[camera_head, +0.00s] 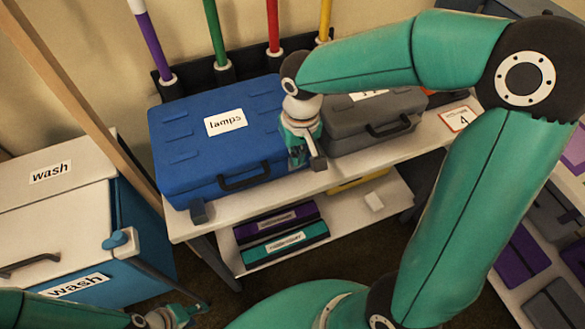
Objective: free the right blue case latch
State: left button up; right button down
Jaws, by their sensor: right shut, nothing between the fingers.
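The blue case (200,125) labelled "lamps" lies on the white shelf's top, its lid down and its dark handle (244,177) facing front. A small grey-blue latch block (199,210) shows at its front left. My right gripper (308,162) points down at the case's front right corner, shut with nothing held. It covers the right latch area, so the latch's state and any contact are hidden. My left gripper (190,312) is low at the bottom left, away from the case, partly cut off by the frame; its finger opening is unclear.
A grey case (375,115) stands close to the right of the blue case. Coloured poles rise behind. A "wash" cabinet (60,215) stands at the left. The lower shelf holds purple and teal boxes (285,246). My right arm crosses the right side.

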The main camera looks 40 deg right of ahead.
jog(key=f, duration=0.1)
jog(key=s+f, duration=0.1)
jog(key=f, duration=0.1)
jog(key=shift+s+a+f+g+b, duration=0.1)
jog(key=shift+s+a+g+b, duration=0.2)
jog(key=shift+s+b, duration=0.1)
jog(key=shift+s, duration=0.2)
jog(key=shift+s+d, duration=0.1)
jog(key=shift+w+d, duration=0.15)
jog(key=shift+w, duration=0.9)
jog(key=shift+s+r+p, duration=0.15)
jog(key=shift+r+p, duration=0.15)
jog(key=shift+r, duration=0.05)
jog(key=shift+s+r, duration=0.6)
jog(key=shift+s, duration=0.3)
pick_arm(q)
jog(key=shift+w+d+f+p, duration=0.15)
jog(key=shift+w+f+p, duration=0.15)
jog(key=shift+w+f, duration=0.1)
pick_arm(e)
jog(key=shift+s+a+r, duration=0.1)
jog(key=shift+s+a, duration=0.15)
jog(key=shift+a, duration=0.05)
